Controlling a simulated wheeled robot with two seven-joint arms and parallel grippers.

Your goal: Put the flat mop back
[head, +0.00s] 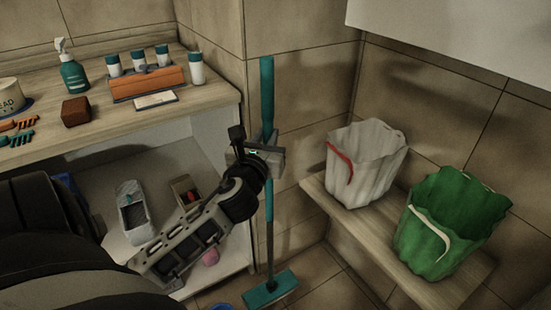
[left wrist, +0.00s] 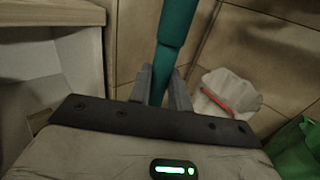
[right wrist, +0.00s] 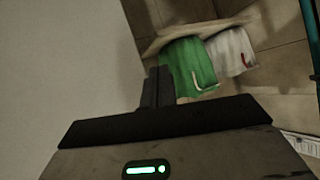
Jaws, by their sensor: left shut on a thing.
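The flat mop stands almost upright in the corner, with a teal handle (head: 267,95) and a flat teal head (head: 270,288) at floor level. I cannot tell whether the head touches the floor. My left gripper (head: 272,152) is shut on the handle at about mid-height. The left wrist view shows the handle (left wrist: 175,28) between its two fingers (left wrist: 163,88). My right gripper (right wrist: 158,88) shows only in the right wrist view; its fingers are together and empty. A teal pole (right wrist: 312,35) is at that view's right edge.
A wooden counter (head: 210,110) with bottles and an orange box (head: 148,84) stands left of the mop. Tiled walls close off the corner.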

